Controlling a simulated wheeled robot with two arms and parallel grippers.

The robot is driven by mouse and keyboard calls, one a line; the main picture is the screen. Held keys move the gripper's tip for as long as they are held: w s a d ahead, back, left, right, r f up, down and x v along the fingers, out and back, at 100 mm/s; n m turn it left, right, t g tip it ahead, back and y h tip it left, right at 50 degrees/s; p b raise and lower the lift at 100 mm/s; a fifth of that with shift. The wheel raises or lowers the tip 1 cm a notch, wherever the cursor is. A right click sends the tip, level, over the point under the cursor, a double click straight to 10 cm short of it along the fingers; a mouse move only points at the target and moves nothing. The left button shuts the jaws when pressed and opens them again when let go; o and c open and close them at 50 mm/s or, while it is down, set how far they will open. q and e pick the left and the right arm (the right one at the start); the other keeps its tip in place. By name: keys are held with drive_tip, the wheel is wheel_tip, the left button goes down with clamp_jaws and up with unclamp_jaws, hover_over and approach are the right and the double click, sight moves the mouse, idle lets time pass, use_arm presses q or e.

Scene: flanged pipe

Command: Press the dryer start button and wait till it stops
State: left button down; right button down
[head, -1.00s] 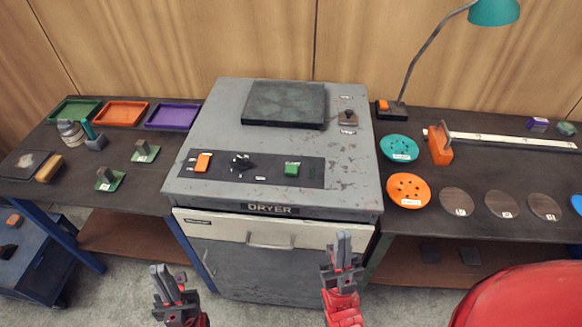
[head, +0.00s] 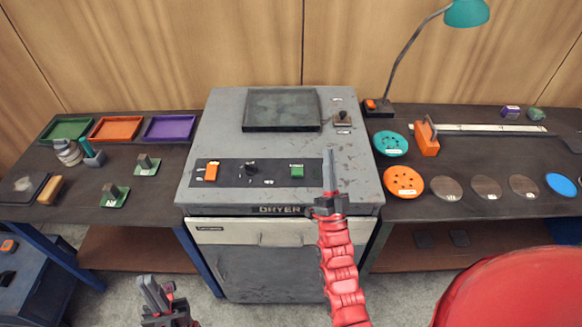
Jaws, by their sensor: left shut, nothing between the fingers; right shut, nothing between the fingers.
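The grey dryer (head: 225,258) stands in the middle of the head view, with a dark control panel on its top. The panel carries an orange button (head: 211,173) at the left, a black knob (head: 250,168) in the middle and a green button (head: 297,171) at the right. Their small labels are too small to read. My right gripper (head: 329,155) is shut and empty, just right of the green button and apart from it in the picture. My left gripper (head: 150,284) is shut and empty, low in front of the dryer's left side.
A dark square plate (head: 283,108) and a small switch (head: 342,119) are on the dryer's top. Side benches hold coloured trays (head: 116,129) at left, orange (head: 404,181) and teal (head: 391,144) discs at right. A lamp (head: 467,13) stands behind. A red rounded thing fills the lower right.

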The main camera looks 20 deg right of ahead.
drive_tip(key=w+d+m+g+y+p, duration=0.35)
drive_tip(key=w+m+g+p, duration=0.35)
drive_tip(key=w, duration=0.8)
drive_tip(key=m+g+y+p, duration=0.4)
drive_tip(key=m+g+y, duration=0.1)
drive_tip(key=g, duration=0.7)
hover_over(301, 172)
drive_tip(key=shift+f, duration=0.55)
drive_tip(key=shift+f, duration=0.15)
wheel_tip(301, 172, down, 7)
drive_tip(key=b, duration=0.5)
drive_tip(key=shift+r, duration=0.2)
drive_tip(key=shift+f, duration=0.9)
